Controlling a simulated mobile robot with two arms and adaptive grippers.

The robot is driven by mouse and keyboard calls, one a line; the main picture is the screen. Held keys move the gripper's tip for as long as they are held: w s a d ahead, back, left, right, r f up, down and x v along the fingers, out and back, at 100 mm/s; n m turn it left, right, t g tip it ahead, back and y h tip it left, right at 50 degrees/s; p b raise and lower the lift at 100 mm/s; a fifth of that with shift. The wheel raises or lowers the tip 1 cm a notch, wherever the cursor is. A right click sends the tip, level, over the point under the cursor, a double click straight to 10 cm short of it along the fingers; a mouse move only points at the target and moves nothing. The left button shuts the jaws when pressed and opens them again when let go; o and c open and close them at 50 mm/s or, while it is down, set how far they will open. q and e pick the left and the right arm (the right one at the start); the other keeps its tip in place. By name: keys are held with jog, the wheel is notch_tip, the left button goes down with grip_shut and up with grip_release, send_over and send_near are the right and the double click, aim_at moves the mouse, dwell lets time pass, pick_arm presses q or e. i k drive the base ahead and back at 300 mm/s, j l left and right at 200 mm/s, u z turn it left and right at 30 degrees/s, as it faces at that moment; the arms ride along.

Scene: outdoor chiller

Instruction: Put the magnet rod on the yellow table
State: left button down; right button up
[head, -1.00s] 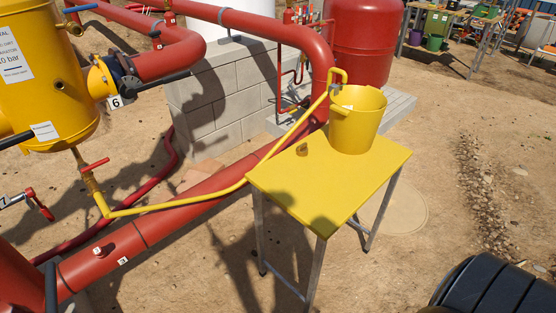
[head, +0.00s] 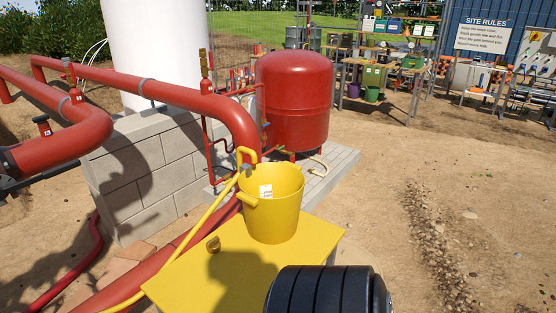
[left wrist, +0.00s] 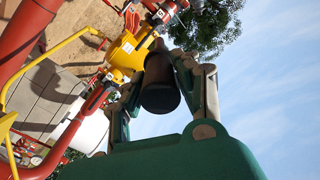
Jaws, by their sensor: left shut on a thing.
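The yellow table (head: 190,275) stands low in the middle of the head view. Its front right part is hidden and a shadow lies across its top. In the left wrist view my left gripper (left wrist: 158,72) is shut on a dark cylinder (left wrist: 160,95), which looks like the magnet rod. The rod is held between the two fingers, clear of the table. Neither gripper shows in the head view.
A thin yellow pipe (head: 205,217) runs along the table's left side and bends over the bucket. A red pipe (head: 190,100) and a red tank (head: 293,98) stand behind. Bare sandy ground (head: 385,185) is open to the right.

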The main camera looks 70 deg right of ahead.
aim_at(266, 266)
jog(key=k+l, duration=0.1)
jog(key=l, duration=0.35)
jog(key=k+l, duration=0.1)
jog(key=l, duration=0.4)
jog(key=k+l, duration=0.1)
jog(key=l, duration=0.35)
jog(key=k+l, duration=0.1)
jog(key=l, duration=0.35)
jog(key=k+l, duration=0.1)
jog(key=l, duration=0.4)
jog(key=k+l, duration=0.1)
jog(key=l, duration=0.35)
jog(key=k+l, duration=0.1)
jog(key=l, duration=0.4)
jog(key=k+l, duration=0.15)
jog(key=l, duration=0.3)
